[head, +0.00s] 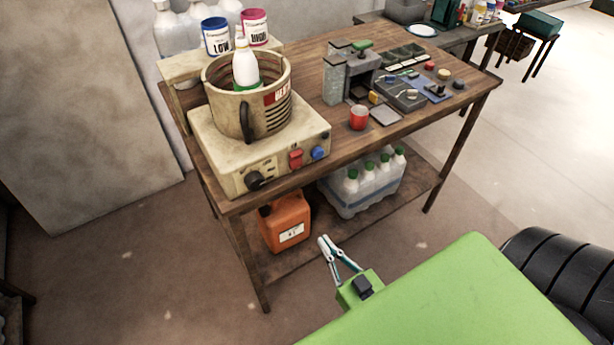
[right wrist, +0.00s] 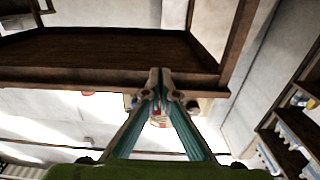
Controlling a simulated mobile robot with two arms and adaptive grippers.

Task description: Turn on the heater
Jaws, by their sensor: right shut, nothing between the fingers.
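The heater (head: 225,160) is a beige box on the left end of the wooden table. Its front has a black knob (head: 255,180), a red switch (head: 296,158) and a blue button (head: 318,152). A beige pot (head: 228,112) stands on top with a white bottle (head: 245,72) in it. My right gripper (head: 323,240) is low in front of the table, below and apart from the heater's controls. Its fingers are shut and empty; they also show in the right wrist view (right wrist: 160,72), with a dark wooden board (right wrist: 100,58) beyond. My left gripper is out of view.
The table (head: 350,148) has a lower shelf with an orange canister (head: 285,220) and a pack of bottles (head: 365,185). A red cup (head: 359,117) and small parts are on the tabletop. Open floor lies before the table.

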